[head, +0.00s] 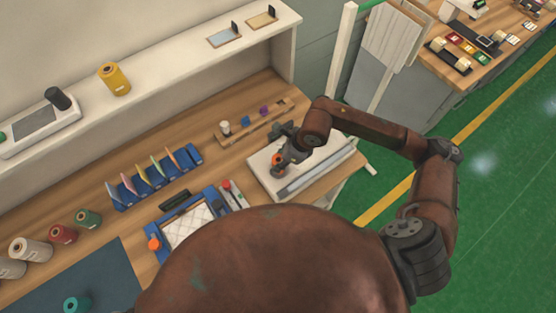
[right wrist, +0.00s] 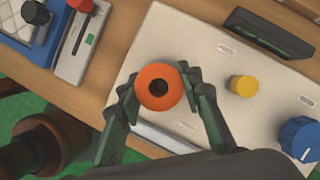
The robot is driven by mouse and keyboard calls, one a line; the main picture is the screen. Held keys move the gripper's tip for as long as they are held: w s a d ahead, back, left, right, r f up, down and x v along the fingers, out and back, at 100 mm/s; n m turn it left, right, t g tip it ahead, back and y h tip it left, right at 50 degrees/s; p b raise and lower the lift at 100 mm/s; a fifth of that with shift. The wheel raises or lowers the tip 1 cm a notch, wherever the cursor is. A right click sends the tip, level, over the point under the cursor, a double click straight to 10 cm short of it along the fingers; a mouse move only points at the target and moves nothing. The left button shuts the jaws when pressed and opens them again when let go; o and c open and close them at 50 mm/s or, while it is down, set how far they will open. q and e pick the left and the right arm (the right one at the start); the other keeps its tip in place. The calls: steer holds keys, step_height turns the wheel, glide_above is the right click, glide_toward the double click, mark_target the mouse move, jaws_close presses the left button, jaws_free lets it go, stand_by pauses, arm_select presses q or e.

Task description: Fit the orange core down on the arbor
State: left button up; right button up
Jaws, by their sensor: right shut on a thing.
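The orange core (right wrist: 160,87) is a short ring with a dark central hole. My right gripper (right wrist: 164,90) is shut on it, with one finger on each side, in the right wrist view. The core is over a white board (right wrist: 140,40); I cannot tell whether it touches it. In the head view, the right gripper (head: 284,155) is over the white board (head: 264,177) near the bench's right end, with a bit of the orange core (head: 278,161) showing. I cannot make out the arbor; nothing shows clearly inside the dark hole. My left gripper is not in view.
A yellow cylinder (right wrist: 243,86) and a blue knob (right wrist: 297,138) stand on the board right of the core. A dark block (right wrist: 268,33) lies along its far edge. A blue-framed tray (head: 196,225) and a blue rack (head: 152,184) are left on the bench.

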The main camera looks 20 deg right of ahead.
steer(key=shift+f, duration=0.15)
steer(key=o, duration=1.3)
steer(key=shift+c, duration=0.2)
steer(key=v, duration=1.2)
steer(key=shift+a, duration=0.1)
